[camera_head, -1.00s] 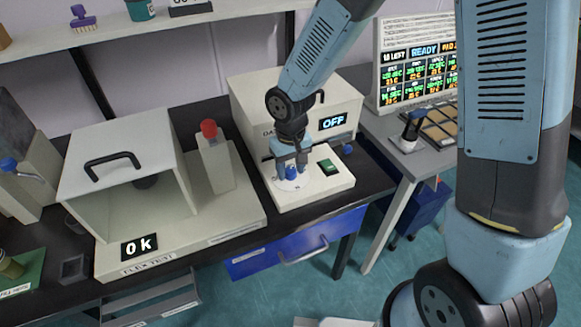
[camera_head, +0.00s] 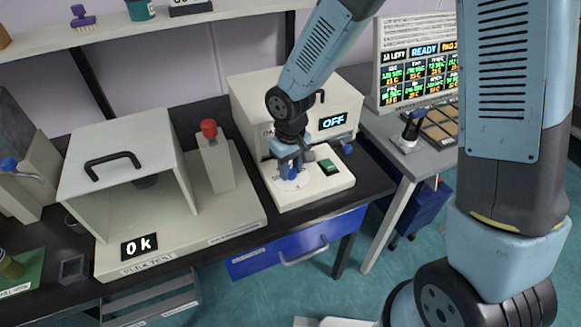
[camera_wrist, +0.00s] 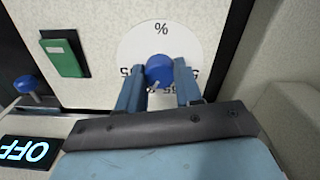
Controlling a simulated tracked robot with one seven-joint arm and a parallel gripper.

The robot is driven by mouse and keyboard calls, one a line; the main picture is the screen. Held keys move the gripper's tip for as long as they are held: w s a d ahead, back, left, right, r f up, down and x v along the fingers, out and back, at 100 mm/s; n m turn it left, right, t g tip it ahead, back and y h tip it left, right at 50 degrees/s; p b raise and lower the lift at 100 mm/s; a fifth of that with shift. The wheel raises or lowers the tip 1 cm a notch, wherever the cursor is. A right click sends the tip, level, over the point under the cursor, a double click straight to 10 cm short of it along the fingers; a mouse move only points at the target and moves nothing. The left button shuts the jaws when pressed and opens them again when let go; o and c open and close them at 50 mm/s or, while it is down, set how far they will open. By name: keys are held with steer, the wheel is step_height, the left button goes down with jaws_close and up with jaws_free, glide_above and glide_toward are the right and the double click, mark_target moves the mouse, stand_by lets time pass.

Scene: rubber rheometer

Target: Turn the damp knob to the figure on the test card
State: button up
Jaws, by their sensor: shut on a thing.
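The blue damp knob (camera_wrist: 159,69) sits on a round white dial (camera_wrist: 135,55) marked with "%" and small figures around its edge. A short pale mark shows on the knob's rim, toward the gripper's palm. My gripper (camera_wrist: 158,71) is shut on the knob, one finger on each side of it. The fingers hide part of the dial figures, so I cannot read the setting. In the head view the gripper (camera_head: 291,166) stands over the dial on the cream machine (camera_head: 258,98). I cannot make out a test card in either view.
A green switch (camera_head: 328,166) is right of the dial, below a display (camera_head: 333,121) reading OFF. A small blue knob (camera_head: 347,148) sticks out at the machine's right. Left stands an open-fronted cream box (camera_head: 120,160) and a red-topped post (camera_head: 209,130). A lit board (camera_head: 417,65) is behind right.

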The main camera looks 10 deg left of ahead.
mark_target(291, 169)
steer(key=o, duration=1)
steer(key=shift+o, duration=0.2)
step_height(291, 169, up, 14)
steer(key=shift+f, duration=0.15)
steer(key=shift+w+d, duration=0.1)
steer(key=s+d+r+m+t, duration=0.25)
steer(key=d+r, duration=0.45)
steer(key=d, duration=0.5)
steer(key=s+d+r+m+t, duration=0.2)
steer(key=d+r+m, duration=0.2)
steer(key=d+r, duration=0.6)
steer(key=s+d+m+t, duration=0.1)
steer(key=s+d+m, duration=0.1)
steer(key=s+d, duration=0.4)
steer(key=d, duration=0.2)
steer(key=shift+s+d, duration=0.3)
steer(key=shift+d, duration=0.1)
